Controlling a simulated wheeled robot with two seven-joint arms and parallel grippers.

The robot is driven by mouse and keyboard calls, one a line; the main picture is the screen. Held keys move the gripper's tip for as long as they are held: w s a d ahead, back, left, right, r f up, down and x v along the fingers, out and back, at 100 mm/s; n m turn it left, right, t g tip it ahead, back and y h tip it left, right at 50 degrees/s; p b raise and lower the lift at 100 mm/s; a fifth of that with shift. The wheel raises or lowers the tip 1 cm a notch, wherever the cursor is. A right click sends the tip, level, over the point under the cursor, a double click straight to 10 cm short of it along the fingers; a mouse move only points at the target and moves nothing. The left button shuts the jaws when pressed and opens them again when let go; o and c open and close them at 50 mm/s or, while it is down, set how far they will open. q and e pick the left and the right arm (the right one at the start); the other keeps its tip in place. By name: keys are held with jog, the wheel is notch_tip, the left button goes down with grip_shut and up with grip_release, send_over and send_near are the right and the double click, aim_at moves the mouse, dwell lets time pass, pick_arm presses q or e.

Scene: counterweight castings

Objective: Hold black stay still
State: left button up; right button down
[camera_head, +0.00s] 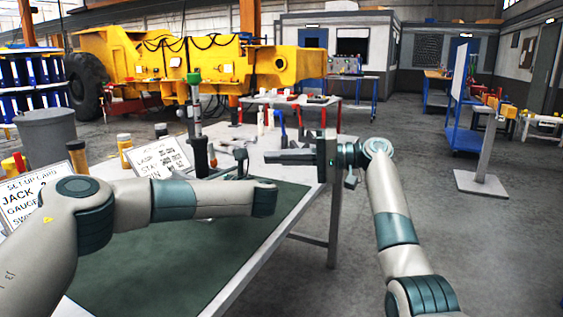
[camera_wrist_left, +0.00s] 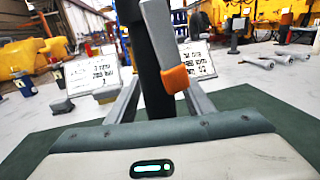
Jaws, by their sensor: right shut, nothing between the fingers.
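The black stay (camera_head: 199,155) stands upright on the table in the head view, below a grey tube with a green top (camera_head: 194,78). In the left wrist view the black stay (camera_wrist_left: 150,85) rises between the fingers of my left gripper (camera_wrist_left: 161,90), which appears shut on it. A grey bar with an orange tip (camera_wrist_left: 175,79) hangs close beside the stay. In the head view my left gripper (camera_head: 215,174) is at the stay, partly hidden by my wrist. My right gripper (camera_head: 268,158) is shut and empty, pointing left, right of the stay and apart from it.
A green mat (camera_head: 160,265) covers the near table. Two lettered cards (camera_head: 158,158) and yellow-topped containers (camera_head: 125,145) stand at the left. Small grey parts (camera_wrist_left: 262,62) lie beyond the stay. A grey bin (camera_head: 50,135) is at the far left.

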pick_arm(q)
jog(key=shift+f, duration=0.1)
jog(key=v, duration=1.2)
dwell(0.4)
jog(key=shift+d, duration=0.1)
